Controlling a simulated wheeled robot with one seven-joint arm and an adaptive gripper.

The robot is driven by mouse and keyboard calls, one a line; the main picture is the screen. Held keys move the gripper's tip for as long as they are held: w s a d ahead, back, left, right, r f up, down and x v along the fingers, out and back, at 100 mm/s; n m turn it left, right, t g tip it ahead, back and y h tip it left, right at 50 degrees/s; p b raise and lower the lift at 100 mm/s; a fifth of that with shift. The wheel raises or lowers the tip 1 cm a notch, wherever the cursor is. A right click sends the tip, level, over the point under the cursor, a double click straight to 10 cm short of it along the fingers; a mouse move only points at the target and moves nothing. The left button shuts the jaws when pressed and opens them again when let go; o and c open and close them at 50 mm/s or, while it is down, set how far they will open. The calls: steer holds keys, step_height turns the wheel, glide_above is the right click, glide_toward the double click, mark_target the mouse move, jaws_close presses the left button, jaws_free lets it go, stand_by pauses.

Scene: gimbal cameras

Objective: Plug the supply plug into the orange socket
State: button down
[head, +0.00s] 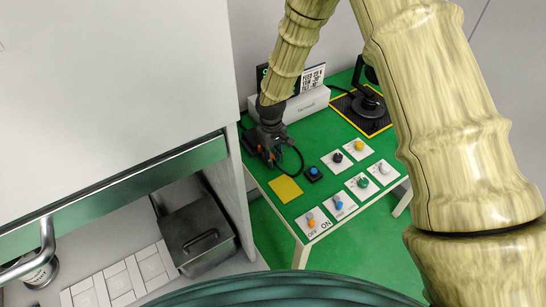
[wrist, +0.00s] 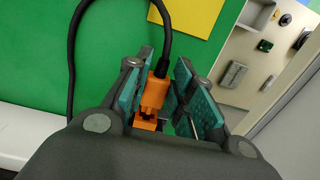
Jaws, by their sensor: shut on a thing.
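My gripper (head: 272,152) is low over the left side of the green table in the head view. In the wrist view my gripper (wrist: 164,62) has its teal-padded fingers on either side of an orange plug (wrist: 155,92), and it is shut on it. A black cable (wrist: 166,30) leaves the plug's far end and loops round to the left. More orange (wrist: 146,124) shows nearer the palm; I cannot tell if it is part of the plug or another piece. I cannot make out the orange socket for certain in either view.
The green table (head: 323,137) carries a yellow square (head: 285,189), a blue button (head: 314,172) and several switches on white cards. A white box (head: 288,105) stands behind my gripper. A black stand (head: 366,103) is at the back right. A tall white cabinet (head: 110,80) is close on the left.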

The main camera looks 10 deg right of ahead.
steer(key=shift+w+a, duration=0.2)
steer(key=shift+w, duration=0.35)
steer(key=shift+w+a, duration=0.2)
steer(key=shift+w, duration=0.3)
stand_by(0.4)
steer(key=c, duration=1.1)
jaws_free()
steer(key=shift+c, duration=0.2)
steer(key=shift+r, duration=0.1)
step_height(320, 180, up, 12)
steer(key=shift+w, duration=0.2)
steer(key=shift+a, duration=0.1)
